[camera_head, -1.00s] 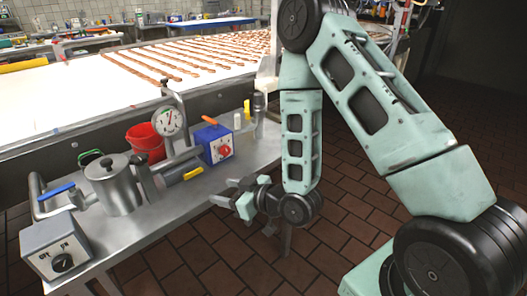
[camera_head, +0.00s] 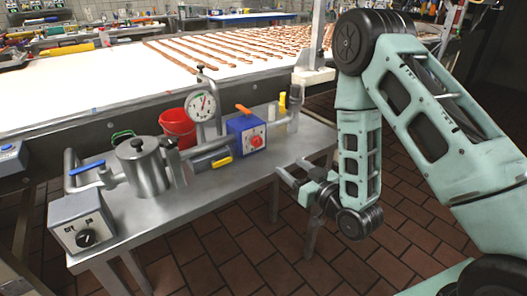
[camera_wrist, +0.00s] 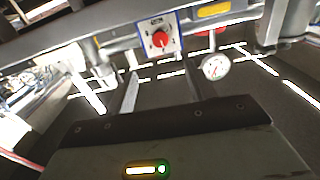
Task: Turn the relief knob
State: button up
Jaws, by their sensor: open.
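A blue box with a white face and a red knob (camera_head: 256,141) stands near the right end of the steel bench; an orange lever is on its top. The red knob also shows in the wrist view (camera_wrist: 160,40), beyond and between my fingers. A grey box with a black knob (camera_head: 86,239) stands at the left front corner of the bench. I cannot read which knob is labelled relief. My gripper (camera_head: 288,172) is open and empty, in front of and to the right of the blue box, apart from it. Its fingers also show in the wrist view (camera_wrist: 160,82).
The steel bench (camera_head: 190,215) carries a metal pot (camera_head: 147,172), a dial gauge (camera_head: 201,106), a red bucket (camera_head: 178,127) and pipes with a blue-handled lever. A white conveyor (camera_head: 100,85) with brown strips lies behind. The tiled floor is clear in front.

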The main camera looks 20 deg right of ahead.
aim_at(259, 143)
jog(key=w+b, duration=0.1)
jog(key=b, duration=0.2)
jog(key=w+b, duration=0.1)
jog(key=b, duration=0.2)
jog(key=shift+a+f+b, duration=0.35)
jog(key=shift+w+b, duration=0.1)
jog(key=shift+b, duration=0.9)
jog(key=x, duration=0.3)
jog(key=p+x, duration=0.1)
jog(key=x, duration=0.3)
jog(key=p+x, duration=0.1)
jog(key=x, duration=0.3)
jog(key=shift+w+a+r, duration=0.15)
jog(key=shift+w+r, duration=0.05)
jog(key=shift+r, duration=0.05)
jog(key=c, duration=1)
